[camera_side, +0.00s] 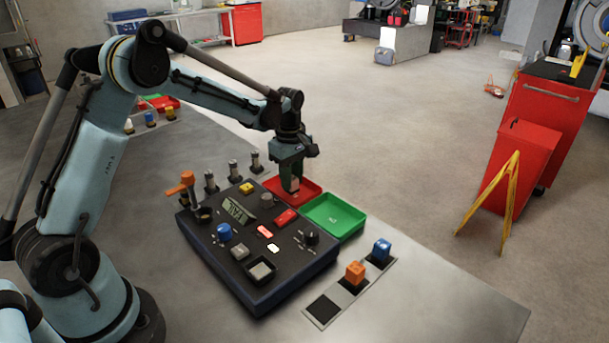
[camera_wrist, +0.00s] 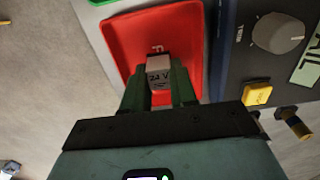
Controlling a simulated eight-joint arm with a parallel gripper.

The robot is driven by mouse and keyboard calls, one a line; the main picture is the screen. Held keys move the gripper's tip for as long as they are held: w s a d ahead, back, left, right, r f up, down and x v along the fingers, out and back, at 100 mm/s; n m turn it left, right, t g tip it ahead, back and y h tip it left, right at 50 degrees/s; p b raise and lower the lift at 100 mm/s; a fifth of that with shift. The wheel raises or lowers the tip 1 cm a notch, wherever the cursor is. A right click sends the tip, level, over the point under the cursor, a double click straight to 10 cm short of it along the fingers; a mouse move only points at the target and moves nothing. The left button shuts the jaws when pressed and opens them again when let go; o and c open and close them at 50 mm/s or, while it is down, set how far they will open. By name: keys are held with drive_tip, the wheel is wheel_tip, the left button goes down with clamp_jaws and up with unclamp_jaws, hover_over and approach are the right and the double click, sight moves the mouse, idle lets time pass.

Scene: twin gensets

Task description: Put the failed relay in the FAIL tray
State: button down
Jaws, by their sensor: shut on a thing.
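The relay is a small grey block marked 24 V in the wrist view (camera_wrist: 159,67); it also shows in the side view (camera_side: 294,185). My gripper (camera_wrist: 160,88) is shut on it, with a dark green finger on either side. The gripper (camera_side: 293,182) points down and holds the relay over the red tray (camera_side: 313,187). The red tray fills the upper middle of the wrist view (camera_wrist: 116,38), with a white letter F showing beyond the relay. I cannot tell how far the relay is above the tray floor.
A dark test panel (camera_side: 245,270) with knobs, buttons and a greenish display stands beside the red tray. A green tray (camera_side: 336,212) adjoins the red one. An orange block (camera_side: 355,272) and a blue block (camera_side: 382,247) stand in a strip of sockets at the front right.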

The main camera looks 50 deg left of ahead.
drive_tip(key=shift+f, duration=0.15)
drive_tip(key=c, duration=0.9)
unclamp_jaws()
drive_tip(key=s+d+r+m+t, duration=0.1)
drive_tip(key=s+d+r+m, duration=0.1)
drive_tip(key=r, duration=0.6)
drive_tip(key=s+d+r+m+t, duration=0.1)
drive_tip(key=s+r+m, duration=0.15)
drive_tip(key=r, duration=0.45)
drive_tip(key=s+d+f+m+t, duration=0.3)
drive_tip(key=s+d+m+t, duration=0.2)
drive_tip(key=s+m, duration=0.8)
drive_tip(key=shift+d+f, duration=0.2)
drive_tip(key=shift+d, duration=0.7)
